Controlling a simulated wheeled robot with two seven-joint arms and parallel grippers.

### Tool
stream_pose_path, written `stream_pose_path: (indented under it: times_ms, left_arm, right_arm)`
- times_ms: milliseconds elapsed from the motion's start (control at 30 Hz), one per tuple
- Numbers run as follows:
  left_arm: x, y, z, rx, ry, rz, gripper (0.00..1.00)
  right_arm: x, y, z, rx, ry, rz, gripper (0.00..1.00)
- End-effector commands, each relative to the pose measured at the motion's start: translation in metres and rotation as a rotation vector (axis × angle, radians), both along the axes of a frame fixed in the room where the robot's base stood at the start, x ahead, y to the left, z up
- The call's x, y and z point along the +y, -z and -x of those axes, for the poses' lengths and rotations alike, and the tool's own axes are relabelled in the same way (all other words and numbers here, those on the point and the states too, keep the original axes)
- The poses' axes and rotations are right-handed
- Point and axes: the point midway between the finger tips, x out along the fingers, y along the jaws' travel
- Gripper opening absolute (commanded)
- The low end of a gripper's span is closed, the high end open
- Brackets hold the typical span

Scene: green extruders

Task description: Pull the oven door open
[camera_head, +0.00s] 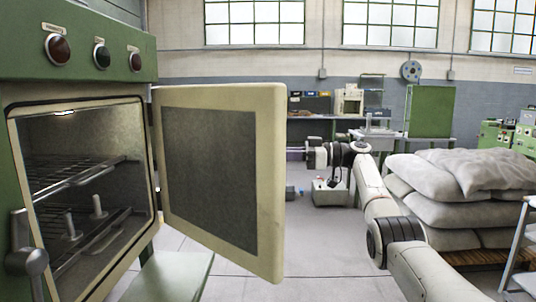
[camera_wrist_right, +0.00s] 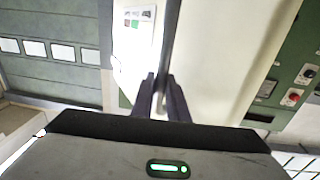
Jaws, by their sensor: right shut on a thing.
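The oven (camera_head: 75,90) is green with a cream door frame and stands at the left of the head view. Its cream door (camera_head: 272,180) stands wide open, swung out to the right, with its dark inner panel facing me. In the right wrist view, my right gripper (camera_wrist_right: 160,88) is shut on a grey bar, the door handle (camera_wrist_right: 168,35), in front of the pale door face (camera_wrist_right: 225,50). My left gripper is not in view.
Inside the oven are wire racks (camera_head: 75,175) with small pale cylinders (camera_head: 98,207). A grey lever with a round knob (camera_head: 35,262) is at the oven's left. Stacked sacks (camera_head: 440,205) stand right of my arm. The floor (camera_head: 310,250) before the door is clear.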

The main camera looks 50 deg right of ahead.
Motion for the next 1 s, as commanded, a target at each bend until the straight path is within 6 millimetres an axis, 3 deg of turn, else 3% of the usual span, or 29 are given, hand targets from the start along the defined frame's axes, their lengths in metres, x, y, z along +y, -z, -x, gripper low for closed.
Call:
stream_pose_path:
  times_ms: [33, 67, 167, 567, 1000]
  left_arm:
    - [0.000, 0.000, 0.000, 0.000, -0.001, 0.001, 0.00]
    - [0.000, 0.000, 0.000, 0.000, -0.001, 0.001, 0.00]
    - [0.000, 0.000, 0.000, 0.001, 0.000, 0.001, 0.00]
    - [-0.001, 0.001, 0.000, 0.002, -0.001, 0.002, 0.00]
    - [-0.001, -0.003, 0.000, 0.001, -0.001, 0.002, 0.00]
  right_arm:
    - [0.001, 0.000, -0.002, 0.000, -0.001, 0.000, 0.00]
    - [0.001, 0.000, -0.002, 0.000, -0.001, 0.000, 0.15]
    - [0.001, 0.000, -0.001, 0.000, -0.001, 0.000, 0.32]
    - [-0.005, 0.001, 0.007, 0.001, 0.000, 0.000, 0.33]
    - [-0.052, -0.003, 0.070, 0.000, 0.001, -0.003, 0.33]
